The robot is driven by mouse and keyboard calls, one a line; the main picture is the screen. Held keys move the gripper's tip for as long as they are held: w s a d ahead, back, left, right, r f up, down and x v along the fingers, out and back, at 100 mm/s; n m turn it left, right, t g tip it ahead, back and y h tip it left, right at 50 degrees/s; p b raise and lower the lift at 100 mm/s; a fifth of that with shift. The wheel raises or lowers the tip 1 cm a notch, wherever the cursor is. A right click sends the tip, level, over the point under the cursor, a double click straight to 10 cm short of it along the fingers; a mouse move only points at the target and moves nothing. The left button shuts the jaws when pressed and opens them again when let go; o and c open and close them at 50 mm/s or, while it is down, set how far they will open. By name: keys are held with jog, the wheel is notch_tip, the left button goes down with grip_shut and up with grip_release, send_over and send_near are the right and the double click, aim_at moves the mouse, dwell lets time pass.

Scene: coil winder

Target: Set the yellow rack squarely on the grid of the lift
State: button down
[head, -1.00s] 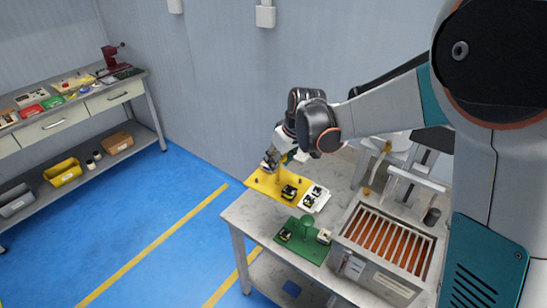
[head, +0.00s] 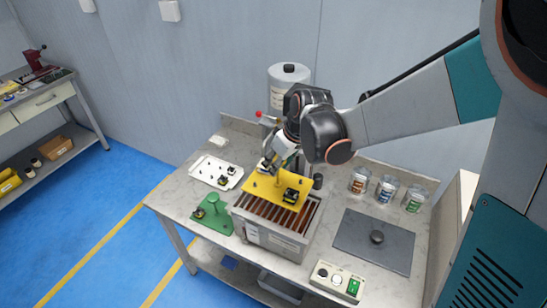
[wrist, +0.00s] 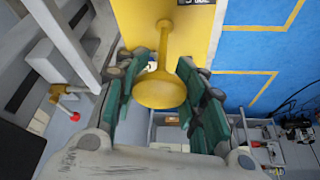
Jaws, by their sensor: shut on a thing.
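The yellow rack (head: 270,187) hangs from my gripper (head: 268,168) above the grey tank on the bench. A black coil part sits on its right half. In the wrist view my green fingers (wrist: 160,85) are shut around the rack's round-ended yellow post (wrist: 160,92). The tank's open top shows the lift's grid (head: 262,217) of light bars over brown gaps. The rack covers the grid's back part, and its front strip shows. The rack looks a little turned against the tank's edges. I cannot tell the exact gap beneath it.
A white tray (head: 205,178) with small parts lies at the back left. A green rack (head: 216,226) with a post stands left of the tank. At the right are a grey plate with a knob (head: 376,238), several jars (head: 386,190) and a button box (head: 337,282).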

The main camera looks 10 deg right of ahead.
aim_at(276, 185)
jog(key=shift+s+d+f, duration=0.1)
jog(key=shift+s+d, duration=0.05)
jog(key=shift+d, duration=0.1)
notch_tip(276, 185, down, 7)
jog(key=b, duration=0.5)
jog(key=shift+a, duration=0.1)
jog(key=shift+s+a, duration=0.15)
jog(key=shift+a, duration=0.15)
dwell(0.6)
jog(key=shift+f+b, duration=0.85)
jog(key=shift+b, duration=0.2)
dwell(0.6)
jog(key=c, duration=0.9)
grip_release()
jog(key=shift+r, duration=0.1)
jog(key=v, duration=1.2)
jog(key=shift+s, duration=0.15)
